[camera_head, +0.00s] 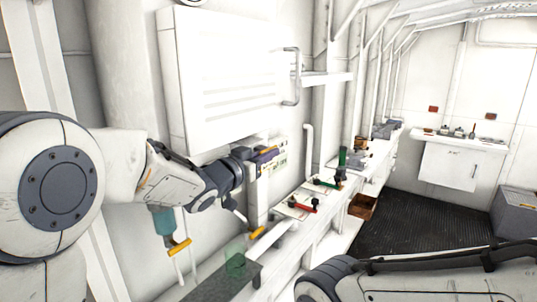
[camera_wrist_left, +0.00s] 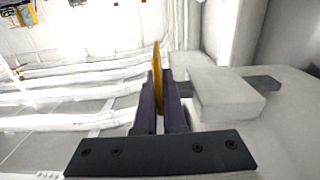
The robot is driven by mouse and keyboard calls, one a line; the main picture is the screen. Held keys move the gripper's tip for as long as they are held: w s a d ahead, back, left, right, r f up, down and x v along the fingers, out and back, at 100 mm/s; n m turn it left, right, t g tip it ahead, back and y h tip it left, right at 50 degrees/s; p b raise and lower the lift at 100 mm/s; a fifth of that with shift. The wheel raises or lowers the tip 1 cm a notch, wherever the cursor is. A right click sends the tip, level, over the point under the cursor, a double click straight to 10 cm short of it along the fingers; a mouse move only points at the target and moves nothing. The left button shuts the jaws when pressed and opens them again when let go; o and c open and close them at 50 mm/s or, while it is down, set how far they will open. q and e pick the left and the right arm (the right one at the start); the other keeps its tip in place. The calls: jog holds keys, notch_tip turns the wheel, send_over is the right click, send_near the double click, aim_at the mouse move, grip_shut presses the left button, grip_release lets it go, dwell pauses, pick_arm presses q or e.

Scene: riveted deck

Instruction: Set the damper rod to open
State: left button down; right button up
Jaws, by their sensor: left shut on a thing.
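My left gripper (camera_head: 264,157) is below the white louvred cabinet, in front of the wall. Its purple fingers are shut on a thin yellow-orange piece (camera_head: 269,150), which appears to be the damper rod's handle. In the left wrist view the same yellow piece (camera_wrist_left: 157,60) stands edge-on between the two fingers (camera_wrist_left: 160,90) and sticks out past their tips. A label plate (camera_head: 281,158) with green markings is on the wall just behind the gripper. The rod's shaft and the wording on the plate cannot be made out. My right gripper is out of view.
The white louvred cabinet (camera_head: 225,75) is close above the left arm. Yellow-handled pipes (camera_head: 180,247) are below it. A bench (camera_head: 325,215) with red (camera_head: 303,206) and green handles (camera_head: 325,183) runs along the wall.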

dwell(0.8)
pick_arm(q)
jog(key=s+d+b, duration=0.5)
jog(key=d, duration=0.1)
jog(key=shift+d, duration=0.35)
jog(key=c, duration=1.1)
grip_release()
jog(key=shift+d, duration=0.1)
jog(key=shift+o, duration=0.5)
jog(key=shift+s+d, duration=0.1)
